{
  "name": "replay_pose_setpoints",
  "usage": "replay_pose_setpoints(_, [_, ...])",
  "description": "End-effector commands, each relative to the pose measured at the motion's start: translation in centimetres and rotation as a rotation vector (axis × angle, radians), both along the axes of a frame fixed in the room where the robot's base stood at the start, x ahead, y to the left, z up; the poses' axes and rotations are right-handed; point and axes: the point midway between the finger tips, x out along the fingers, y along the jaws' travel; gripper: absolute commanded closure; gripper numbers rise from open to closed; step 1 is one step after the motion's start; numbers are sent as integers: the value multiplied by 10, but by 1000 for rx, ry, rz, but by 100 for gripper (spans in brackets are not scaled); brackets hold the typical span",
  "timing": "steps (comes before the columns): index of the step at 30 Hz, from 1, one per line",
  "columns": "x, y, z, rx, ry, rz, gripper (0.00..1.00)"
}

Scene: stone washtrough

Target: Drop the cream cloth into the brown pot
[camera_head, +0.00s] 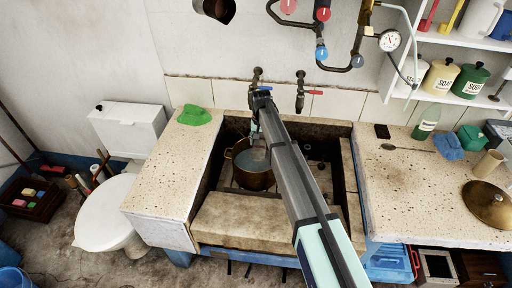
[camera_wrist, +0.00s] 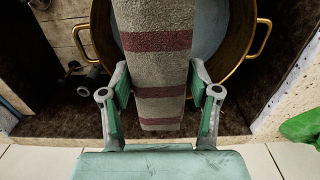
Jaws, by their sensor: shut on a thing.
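The cream cloth (camera_wrist: 155,62), a greyish-cream folded strip with dark red bands, is between the fingers of my gripper (camera_wrist: 160,82) in the wrist view. My gripper is shut on it. The cloth hangs across the mouth of the brown pot (camera_wrist: 244,40), a brassy vessel with two loop handles and pale bluish contents. In the head view the brown pot (camera_head: 253,180) stands in the stone trough. My gripper (camera_head: 257,138) is at the pot's far side there, partly hidden by my arm. The cloth is hard to make out in that view.
A green cloth (camera_head: 194,115) lies on the left counter. Taps (camera_head: 301,92) project from the wall behind the trough. The stone trough's front ledge (camera_head: 235,215) is bare. The right counter holds a brass lid (camera_head: 488,203), a ladle and a green bottle (camera_head: 426,122).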

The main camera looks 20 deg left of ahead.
Motion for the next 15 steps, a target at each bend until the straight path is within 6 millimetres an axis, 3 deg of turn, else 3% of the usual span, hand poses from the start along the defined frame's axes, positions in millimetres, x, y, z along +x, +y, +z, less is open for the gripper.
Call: replay_pose_setpoints(15, [0, 1, -50, 0, 0, 0, 79])
